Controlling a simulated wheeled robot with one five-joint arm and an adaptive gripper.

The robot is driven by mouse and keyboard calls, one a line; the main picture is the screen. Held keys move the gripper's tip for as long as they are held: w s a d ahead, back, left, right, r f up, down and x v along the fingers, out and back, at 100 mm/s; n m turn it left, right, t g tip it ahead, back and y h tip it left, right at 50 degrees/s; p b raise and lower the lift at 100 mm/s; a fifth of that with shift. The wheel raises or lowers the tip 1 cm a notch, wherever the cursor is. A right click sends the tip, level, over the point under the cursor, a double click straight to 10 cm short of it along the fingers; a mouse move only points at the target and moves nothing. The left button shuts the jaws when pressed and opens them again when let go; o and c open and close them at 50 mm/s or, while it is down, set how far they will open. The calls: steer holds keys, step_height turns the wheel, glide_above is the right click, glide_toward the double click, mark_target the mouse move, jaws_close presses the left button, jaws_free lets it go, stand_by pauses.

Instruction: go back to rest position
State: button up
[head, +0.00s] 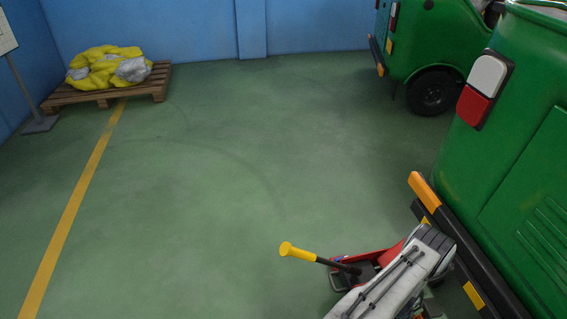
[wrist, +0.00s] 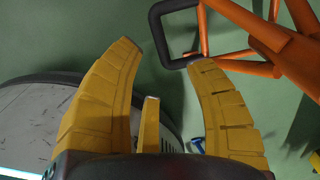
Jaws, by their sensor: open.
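My gripper (wrist: 161,54) shows in the wrist view with its yellow ribbed fingers spread wide and nothing gripped between their tips. A narrower yellow piece stands between the fingers, and I cannot tell what it belongs to. Just past the fingertips is a black squared loop (wrist: 157,34) at the end of an orange tubular frame (wrist: 255,22); I cannot tell whether the right fingertip touches it. In the head view my pale arm reaches in at the lower right, and my gripper cannot be made out there.
A yellow-knobbed lever (head: 300,252) on a red device stands beside my arm. A green vehicle (head: 525,165) with a black-orange bumper is close on the right; another (head: 440,45) stands behind. A pallet (head: 157,84) with yellow sacks (head: 100,65) is far left. The middle floor is clear.

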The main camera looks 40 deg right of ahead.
steer(key=shift+f+b, duration=4.15)
steer(key=shift+f, duration=1.2)
steer(key=shift+s+d+r, duration=0.1)
jaws_close()
